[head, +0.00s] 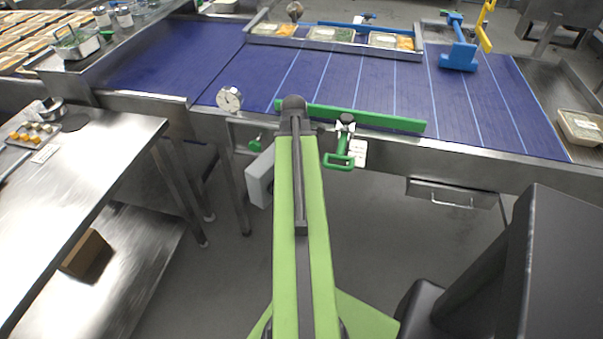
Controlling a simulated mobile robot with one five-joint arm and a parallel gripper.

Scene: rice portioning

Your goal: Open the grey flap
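A grey metal panel with a bar handle (452,200) hangs under the right part of the conveyor's front edge. It looks like the grey flap (425,188), and it appears shut. A light grey box (261,178) sits under the conveyor left of my arm, partly hidden by it; I cannot tell whether it has a flap. My green arm rises through the middle, its dark end at the conveyor's front edge, left of and apart from the panel. I cannot make out gripper fingers.
The blue conveyor (480,120) carries a green bar (385,121) along its front. A green handle (338,161), a tag and a round dial (229,98) are at its front edge. A steel table (70,190) stands left. Floor below the panel is clear.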

